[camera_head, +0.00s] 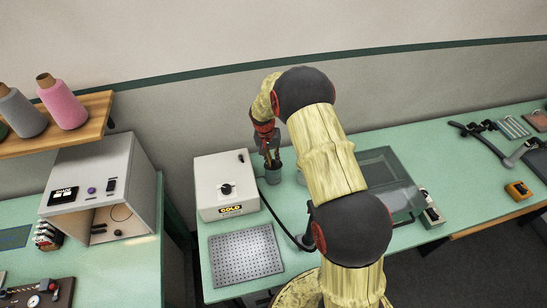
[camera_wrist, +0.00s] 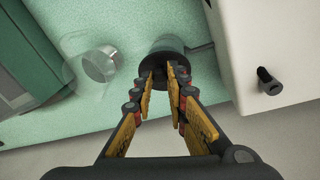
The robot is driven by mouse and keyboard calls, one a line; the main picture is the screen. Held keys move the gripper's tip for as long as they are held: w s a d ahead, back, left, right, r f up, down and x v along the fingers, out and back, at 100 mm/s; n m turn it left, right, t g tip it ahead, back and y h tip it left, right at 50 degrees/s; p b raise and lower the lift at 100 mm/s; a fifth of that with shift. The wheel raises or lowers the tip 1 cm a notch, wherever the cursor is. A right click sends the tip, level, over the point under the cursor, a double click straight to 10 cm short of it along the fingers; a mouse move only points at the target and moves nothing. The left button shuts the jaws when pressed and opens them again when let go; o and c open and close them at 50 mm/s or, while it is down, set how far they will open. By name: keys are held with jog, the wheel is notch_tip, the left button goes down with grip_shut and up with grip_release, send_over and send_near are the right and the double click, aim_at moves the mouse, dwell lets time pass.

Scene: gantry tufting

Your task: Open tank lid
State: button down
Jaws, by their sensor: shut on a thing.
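A dark grey see-through case (camera_head: 378,160) stands to the right, partly hidden by my arm. The wall is close behind.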

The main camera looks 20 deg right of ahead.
jog(key=w+g, duration=0.1)
jog(key=w+r+g, duration=0.1)
jog(key=shift+d+g, duration=0.2)
jog(key=shift+g, duration=0.1)
jog(key=shift+w+d+r+g+y, duration=0.1)
jog(key=shift+w+g+y, duration=0.1)
jog(key=shift+w+g, duration=0.35)
jog(key=shift+w+d+r+g+y, duration=0.1)
jog(key=shift+w+g+y, duration=0.15)
jog(key=shift+g, duration=0.5)
jog(key=shift+w+r+n, duration=0.1)
jog(key=shift+w+n, duration=0.05)
jog(key=shift+n, duration=0.15)
jog(key=c, duration=1.7)
grip_release()
jog(key=shift+c, duration=0.2)
notch_tip(320, 180, up, 10)
